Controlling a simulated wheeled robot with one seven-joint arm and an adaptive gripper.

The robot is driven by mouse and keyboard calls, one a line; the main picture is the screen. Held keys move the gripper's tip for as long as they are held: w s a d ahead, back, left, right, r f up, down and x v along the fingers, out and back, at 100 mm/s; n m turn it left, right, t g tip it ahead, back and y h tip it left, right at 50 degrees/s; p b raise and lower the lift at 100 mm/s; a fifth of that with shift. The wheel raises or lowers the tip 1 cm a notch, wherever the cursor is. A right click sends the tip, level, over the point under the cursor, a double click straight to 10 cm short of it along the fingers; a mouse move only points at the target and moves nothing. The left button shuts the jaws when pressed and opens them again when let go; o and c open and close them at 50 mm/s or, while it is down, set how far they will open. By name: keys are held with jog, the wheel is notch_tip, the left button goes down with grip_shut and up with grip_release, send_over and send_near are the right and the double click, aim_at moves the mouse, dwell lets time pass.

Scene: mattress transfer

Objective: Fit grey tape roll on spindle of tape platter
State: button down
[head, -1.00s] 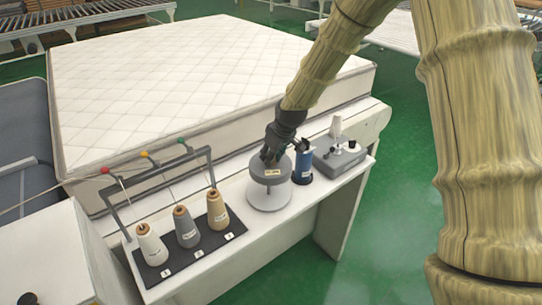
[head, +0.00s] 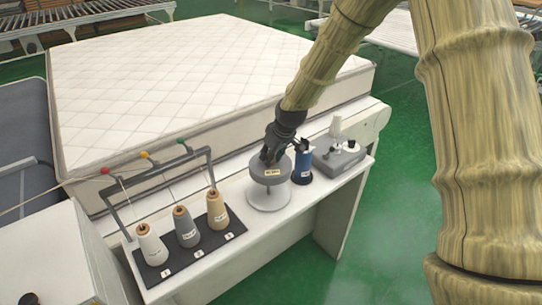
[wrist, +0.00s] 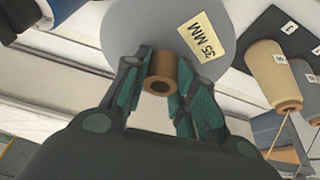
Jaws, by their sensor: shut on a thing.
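The grey tape roll (head: 259,172) has a pale label on its side and shows at the middle of the head view. In the wrist view the grey roll (wrist: 137,22) shows its flat face, a "35 MM" label and a brown core tube (wrist: 161,75). My gripper (head: 270,155) is above the roll; in the wrist view its fingers (wrist: 161,85) are shut on the core from both sides. The round pale tape platter (head: 268,204) is directly below the roll on the white bench.
A blue roll on a dark stand (head: 303,165) is close to the right of the held roll. A grey box (head: 340,158) with a white cone stands farther right. Several thread cones on a black mat (head: 208,235) stand left under a rack. The mattress (head: 190,85) lies behind.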

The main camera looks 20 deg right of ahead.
jog(key=shift+f, duration=0.25)
dwell(0.8)
jog(key=shift+r, duration=0.3)
jog(key=shift+a+p, duration=0.1)
jog(key=shift+p, duration=0.35)
dwell(1.5)
jog(key=shift+f+b, duration=0.35)
jog(key=shift+f, duration=0.3)
dwell(0.5)
jog(key=c, duration=1.1)
grip_release()
jog(key=shift+f, duration=0.1)
jog(key=v, duration=1.2)
